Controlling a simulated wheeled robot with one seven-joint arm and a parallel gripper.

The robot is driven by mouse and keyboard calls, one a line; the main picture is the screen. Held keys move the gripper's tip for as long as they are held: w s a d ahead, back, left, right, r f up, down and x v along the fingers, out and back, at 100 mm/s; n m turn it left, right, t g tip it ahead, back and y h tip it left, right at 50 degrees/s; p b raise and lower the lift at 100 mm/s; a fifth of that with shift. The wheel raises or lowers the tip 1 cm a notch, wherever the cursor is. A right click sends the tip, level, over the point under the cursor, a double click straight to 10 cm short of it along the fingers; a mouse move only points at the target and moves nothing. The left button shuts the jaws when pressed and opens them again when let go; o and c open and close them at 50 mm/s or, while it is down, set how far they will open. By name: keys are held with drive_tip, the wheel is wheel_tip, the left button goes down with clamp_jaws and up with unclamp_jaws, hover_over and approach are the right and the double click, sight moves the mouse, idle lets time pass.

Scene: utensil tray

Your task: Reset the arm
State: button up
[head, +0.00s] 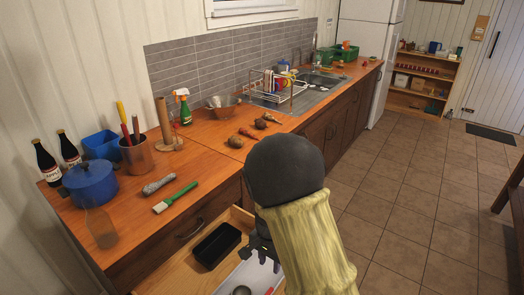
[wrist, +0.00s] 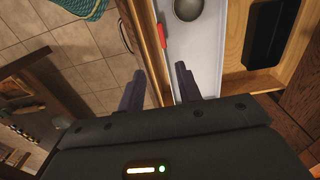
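My gripper (wrist: 160,87) is open and empty in the wrist view, its two dark fingers apart above the edge of an open drawer. In the head view my gripper (head: 264,254) is partly hidden by my arm and hangs over the drawer (head: 165,275). The drawer holds a black tray (head: 216,245) on the left and a white tray (head: 228,285) beside it. A round metal utensil end (wrist: 187,9) and a red piece (wrist: 194,48) show in the white tray in the wrist view.
The wooden counter (head: 215,165) carries a blue pot (head: 90,184), a utensil holder (head: 137,156), a green-handled brush (head: 175,197), a grey cylindrical item (head: 158,185), a colander (head: 222,106) and a dish rack (head: 282,82). Tiled floor (head: 400,190) is open to the right.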

drive_tip(key=s+d+r+n+t+p, duration=0.1)
drive_tip(key=s+d+r+n, duration=0.3)
drive_tip(key=r, duration=0.4)
drive_tip(key=s+d+r+n+t+p, duration=0.1)
drive_tip(key=s+d+r+n+p, duration=0.2)
drive_tip(key=s+d+r, duration=0.4)
drive_tip(key=shift+s+d+r+n+t+p, duration=0.35)
drive_tip(key=shift+s+r+p, duration=0.2)
drive_tip(key=shift+r+p, duration=0.3)
